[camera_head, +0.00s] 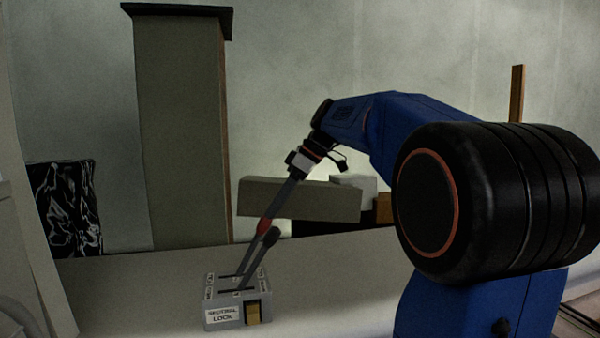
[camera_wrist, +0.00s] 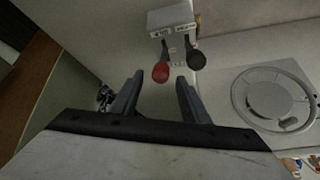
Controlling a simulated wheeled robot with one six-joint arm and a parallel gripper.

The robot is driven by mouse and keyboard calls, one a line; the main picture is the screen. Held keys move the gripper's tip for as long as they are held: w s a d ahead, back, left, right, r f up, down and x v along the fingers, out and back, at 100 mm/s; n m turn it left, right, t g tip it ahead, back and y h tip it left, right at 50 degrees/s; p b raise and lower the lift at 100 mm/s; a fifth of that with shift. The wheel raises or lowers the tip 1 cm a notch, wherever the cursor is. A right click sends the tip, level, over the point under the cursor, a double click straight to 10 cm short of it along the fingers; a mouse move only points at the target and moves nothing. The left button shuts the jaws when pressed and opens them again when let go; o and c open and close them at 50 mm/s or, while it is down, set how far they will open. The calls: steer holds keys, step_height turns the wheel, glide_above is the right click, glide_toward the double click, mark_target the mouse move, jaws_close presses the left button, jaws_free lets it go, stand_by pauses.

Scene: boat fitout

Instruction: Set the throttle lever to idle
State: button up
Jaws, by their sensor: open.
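A grey control box (camera_head: 224,317) stands on the bench, with a label reading "NEUTRAL LOCK" and a yellow-brown tab on its front. Two levers rise from its slots: one has a red knob (camera_head: 263,227), the other a black knob (camera_head: 271,236). The smaller labels are too small to read, so I cannot tell which lever is the throttle. In the wrist view the box (camera_wrist: 171,18) is at the top, with the red knob (camera_wrist: 161,72) between or just beyond my open fingertips. The black knob (camera_wrist: 197,60) is to the right, outside them. My gripper (camera_wrist: 160,79) holds nothing; contact cannot be told.
A beige block (camera_head: 300,199) lies behind the levers, and a tall grey post (camera_head: 183,130) stands behind the box. A dark patterned item (camera_head: 64,208) is at left. In the wrist view a round grey hatch-like disc (camera_wrist: 275,98) is at right. The bench (camera_head: 335,275) right of the box is clear.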

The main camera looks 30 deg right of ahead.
steer(key=v, duration=1.2)
steer(key=s+a+f+m+h, duration=0.2)
steer(key=s+a+f+m, duration=0.1)
steer(key=s+a+f, duration=0.3)
steer(key=s+a+f+m+h, duration=0.15)
steer(key=s+a+f, duration=0.3)
steer(key=f, duration=0.45)
steer(key=s+a+f+m+h, duration=0.1)
steer(key=s+f+m, duration=0.1)
steer(key=s+f, duration=0.4)
steer(key=s+a+f+m+t+h, duration=0.1)
steer(key=s+f+m, duration=0.2)
steer(key=s+f, duration=0.4)
step_height(320, 180, down, 7)
steer(key=shift+a, duration=0.3)
